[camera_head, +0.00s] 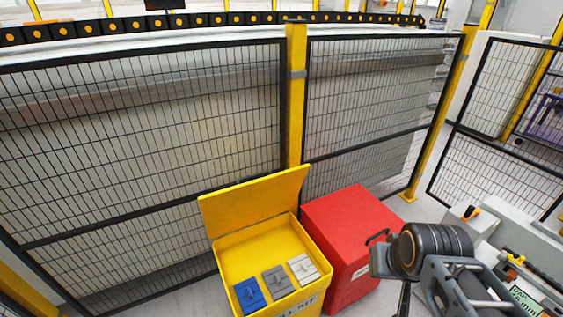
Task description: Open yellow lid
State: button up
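The yellow lid (253,200) stands raised at the back of a yellow box (233,262). It tilts slightly backward, and the box is open at the top. My gripper (379,248) appears at the end of my dark arm at the lower right, in front of the red box's right side. It is apart from the yellow lid in the picture. Its fingers are too unclear to tell whether they are open or shut. Nothing is clearly seen in its grasp.
Inside the yellow box lie a blue item (249,295), a grey item (277,282) and a whitish item (303,268). A closed red box (345,222) stands beside it. A mesh fence (150,150) with a yellow post (296,100) runs behind. Grey equipment (535,245) is at right.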

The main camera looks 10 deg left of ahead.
aim_at(224, 211)
jog(key=u, duration=0.35)
jog(key=i, duration=0.9)
jog(key=u, duration=0.8)
